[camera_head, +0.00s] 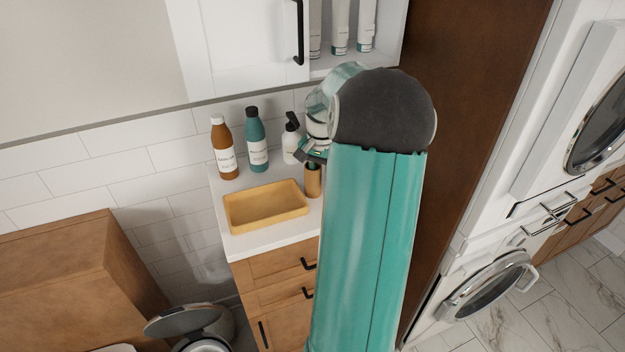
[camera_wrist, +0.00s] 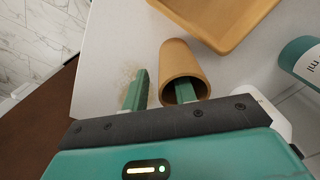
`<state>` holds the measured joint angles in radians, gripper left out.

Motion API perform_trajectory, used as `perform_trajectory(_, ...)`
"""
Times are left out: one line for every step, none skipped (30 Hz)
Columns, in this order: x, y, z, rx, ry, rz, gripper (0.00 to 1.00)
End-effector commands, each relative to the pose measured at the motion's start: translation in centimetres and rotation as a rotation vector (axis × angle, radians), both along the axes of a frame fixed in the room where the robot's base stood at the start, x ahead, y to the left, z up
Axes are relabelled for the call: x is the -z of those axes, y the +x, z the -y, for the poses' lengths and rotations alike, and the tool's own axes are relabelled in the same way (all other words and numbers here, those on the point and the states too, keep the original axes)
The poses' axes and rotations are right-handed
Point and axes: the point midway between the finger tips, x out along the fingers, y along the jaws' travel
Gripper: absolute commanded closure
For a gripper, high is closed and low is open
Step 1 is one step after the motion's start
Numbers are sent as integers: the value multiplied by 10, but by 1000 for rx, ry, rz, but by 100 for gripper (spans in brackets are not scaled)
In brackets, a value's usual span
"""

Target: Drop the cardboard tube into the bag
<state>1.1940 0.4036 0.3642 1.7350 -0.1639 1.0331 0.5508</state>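The tan cardboard tube (camera_head: 313,182) stands upright on the white counter, right of the yellow tray. In the wrist view the tube (camera_wrist: 178,58) shows its open end towards me. My gripper (camera_wrist: 162,92) is at this end, with its green fingers apart. The right finger reaches inside the tube's opening; the left finger is outside, with a small gap to the wall. In the head view my gripper (camera_head: 312,154) is just above the tube, partly hidden by my arm. I cannot make out a bag in either view.
A yellow tray (camera_head: 266,207) is on the white counter (camera_head: 270,242). Brown (camera_head: 224,150) and teal (camera_head: 256,142) bottles and a white pump bottle (camera_head: 291,142) stand behind. A bin with a raised lid (camera_head: 182,320) is on the floor left of the drawers. A wall cabinet (camera_head: 250,45) hangs above.

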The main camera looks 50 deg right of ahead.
Motion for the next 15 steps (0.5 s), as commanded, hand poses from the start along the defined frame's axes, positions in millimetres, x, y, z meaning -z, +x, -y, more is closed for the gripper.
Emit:
perform_trajectory(8, 0, 0, 0, 4, -1, 73)
perform_trajectory(12, 0, 0, 0, 3, -1, 73)
perform_trajectory(15, 0, 0, 0, 2, 0, 73)
perform_trajectory(17, 0, 0, 0, 1, 0, 73)
perform_trajectory(19, 1, 0, 0, 0, 0, 73)
perform_trajectory(19, 1, 0, 0, 0, 0, 73)
perform_trajectory(20, 1, 0, 0, 0, 0, 73)
perform_trajectory(19, 1, 0, 0, 0, 0, 73)
perform_trajectory(19, 1, 0, 0, 0, 0, 73)
perform_trajectory(19, 1, 0, 0, 0, 0, 73)
perform_trajectory(19, 2, 0, 0, 0, 0, 73)
perform_trajectory(19, 2, 0, 0, 0, 0, 77)
perform_trajectory(19, 2, 0, 0, 0, 0, 82)
perform_trajectory(19, 2, 0, 0, 0, 0, 88)
perform_trajectory(19, 2, 0, 0, 0, 0, 96)
